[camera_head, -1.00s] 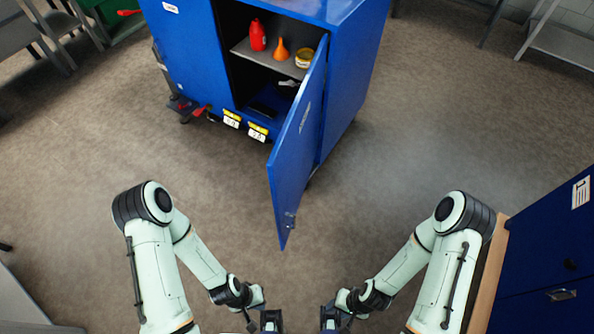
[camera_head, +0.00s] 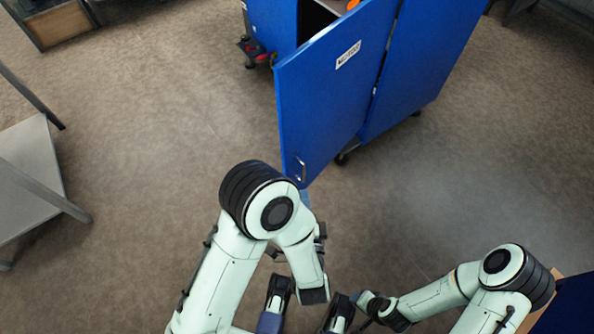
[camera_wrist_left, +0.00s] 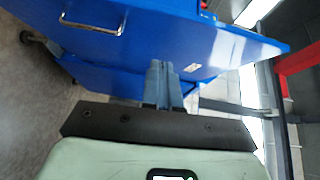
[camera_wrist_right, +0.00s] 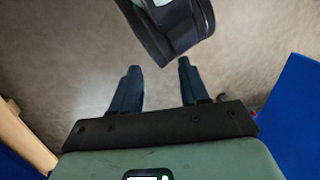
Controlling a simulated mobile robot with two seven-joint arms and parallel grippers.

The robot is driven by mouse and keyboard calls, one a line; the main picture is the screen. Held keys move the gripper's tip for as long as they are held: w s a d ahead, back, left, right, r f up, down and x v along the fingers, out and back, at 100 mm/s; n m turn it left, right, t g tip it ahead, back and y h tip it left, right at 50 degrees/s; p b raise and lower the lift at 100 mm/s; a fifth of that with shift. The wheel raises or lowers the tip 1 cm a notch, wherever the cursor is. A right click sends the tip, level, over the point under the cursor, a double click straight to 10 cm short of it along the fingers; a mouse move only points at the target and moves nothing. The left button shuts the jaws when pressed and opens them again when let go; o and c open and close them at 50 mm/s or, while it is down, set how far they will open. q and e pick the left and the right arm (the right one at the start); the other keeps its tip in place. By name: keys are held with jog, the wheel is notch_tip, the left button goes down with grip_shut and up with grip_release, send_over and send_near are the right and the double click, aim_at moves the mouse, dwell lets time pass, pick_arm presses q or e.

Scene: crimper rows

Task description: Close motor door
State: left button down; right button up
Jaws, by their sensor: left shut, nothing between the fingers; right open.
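The blue motor door (camera_head: 325,95) stands swung out from the blue cabinet (camera_head: 420,65), with a gap into the dark inside. It has a white label and a metal handle (camera_head: 300,168) near its free edge. The handle also shows in the left wrist view (camera_wrist_left: 92,27). My left gripper (camera_head: 305,198) is shut and empty just below the handle, partly hidden by my arm. In the left wrist view its fingers (camera_wrist_left: 163,64) point at the door; whether they touch it I cannot tell. My right gripper (camera_wrist_right: 158,66) is open and empty above the floor.
A grey metal table (camera_head: 35,170) stands at the left. A blue cabinet with a wooden top (camera_head: 548,300) is at the lower right. The floor (camera_head: 160,140) left of the door is clear.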

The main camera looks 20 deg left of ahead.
pick_arm(q)
jog(key=b, duration=0.1)
send_near(287, 146)
jog(key=w+d, duration=0.1)
jog(key=w, duration=0.3)
jog(key=shift+w+a+f+b, duration=0.2)
jog(key=shift+w+a+b, duration=0.25)
jog(key=shift+a, duration=0.45)
jog(key=shift+w+a, duration=0.3)
jog(key=shift+a, duration=0.3)
pick_arm(e)
jog(key=shift+t+h, duration=0.3)
jog(key=shift+t, duration=0.2)
jog(key=shift+w+d+f, duration=0.45)
jog(key=shift+w+f, duration=0.15)
jog(key=shift+w, duration=0.25)
jog(key=shift+w+d+f, duration=0.4)
jog(key=shift+w+f, duration=0.2)
jog(key=shift+w, duration=0.2)
pick_arm(q)
jog(key=shift+a, duration=0.1)
